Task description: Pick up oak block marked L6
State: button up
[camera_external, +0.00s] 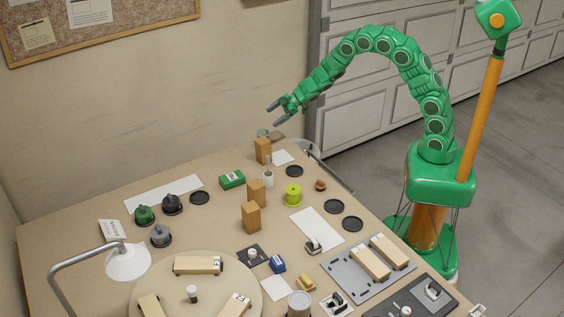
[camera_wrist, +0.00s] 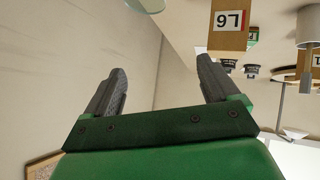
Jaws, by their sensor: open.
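The oak block marked L6 (camera_wrist: 228,38) shows near the top of the wrist view, its white label upside down there. It appears to be the upright tan block (camera_external: 263,151) at the back of the table in the external view, where its label cannot be read. My gripper (camera_external: 274,113) is open and empty, in the air above and behind that block. In the wrist view my gripper (camera_wrist: 160,72) has its two grey fingers spread, with the block beyond and to the right of them, apart from both.
A glass jar (camera_external: 263,133) stands close behind the block. A white cylinder (camera_external: 268,179), a green box (camera_external: 232,179) and two other upright blocks, one nearer (camera_external: 256,193) and one nearer still (camera_external: 251,217), stand in front. A plain wall runs behind the table.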

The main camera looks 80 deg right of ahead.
aim_at(257, 150)
jog(key=shift+w+a+f+n+g+y, duration=0.25)
jog(key=shift+w+a+f+y, duration=0.4)
jog(key=shift+a+f+y, duration=0.9)
jog(key=shift+w+a+f+n+y, duration=0.35)
jog(key=shift+w+a+f+y, duration=0.35)
jog(key=shift+a+f, duration=1.65)
jog(key=shift+w+a+f+n+g+y, duration=0.25)
jog(key=shift+w+a+f+y, duration=0.65)
jog(key=shift+a, duration=1.95)
jog(key=shift+s+f+y, duration=0.15)
jog(key=shift+s+y, duration=0.1)
jog(key=c, duration=1.2)
